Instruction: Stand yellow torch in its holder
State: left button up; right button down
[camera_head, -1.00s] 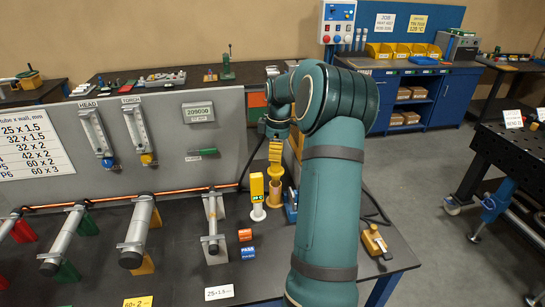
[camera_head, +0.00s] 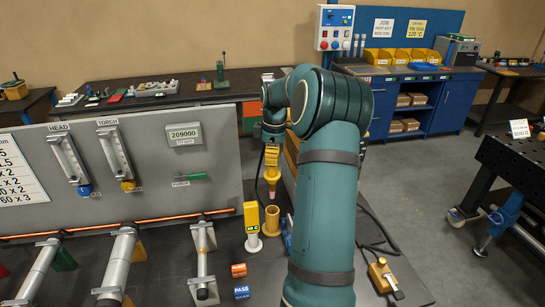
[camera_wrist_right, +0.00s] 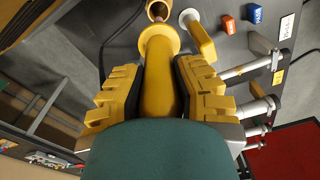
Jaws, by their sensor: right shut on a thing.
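The yellow torch (camera_head: 271,177) hangs upright, tip down, in my right gripper (camera_head: 272,157). In the right wrist view the gripper's ridged yellow fingers (camera_wrist_right: 150,92) are shut around the torch's body (camera_wrist_right: 158,85). A wide collar sits near its lower end, with a reddish tip below. A tan, open-topped cup (camera_head: 271,220), which looks like the holder, stands on the bench beneath the tip. It also shows in the right wrist view (camera_wrist_right: 158,8), with the tip at its mouth. In the head view a gap shows between tip and cup. My left gripper is not in view.
A yellow block on a white round base (camera_head: 252,226) stands close left of the cup. Orange (camera_head: 239,270) and blue (camera_head: 242,292) blocks lie nearer. A grey panel (camera_head: 190,160) stands behind the clamped tubes. A yellow device (camera_head: 384,277) lies to the right.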

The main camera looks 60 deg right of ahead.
jog(key=shift+a+f+b, duration=0.15)
jog(key=shift+f+b, duration=0.45)
jog(key=shift+f, duration=0.05)
jog(key=shift+f+b, duration=1.3)
jog(key=shift+f, duration=0.25)
jog(key=shift+f, duration=0.2)
jog(key=b, duration=0.3)
send_over(273, 197)
jog(key=shift+w+d+f, duration=0.15)
jog(key=shift+d+f, duration=0.05)
jog(key=shift+f, duration=1.25)
jog(key=shift+w+d+f, duration=0.15)
jog(key=shift+f, duration=1.25)
jog(key=shift+f+b, duration=1)
jog(key=shift+f, duration=1.1)
jog(key=c, duration=0.8)
grip_release()
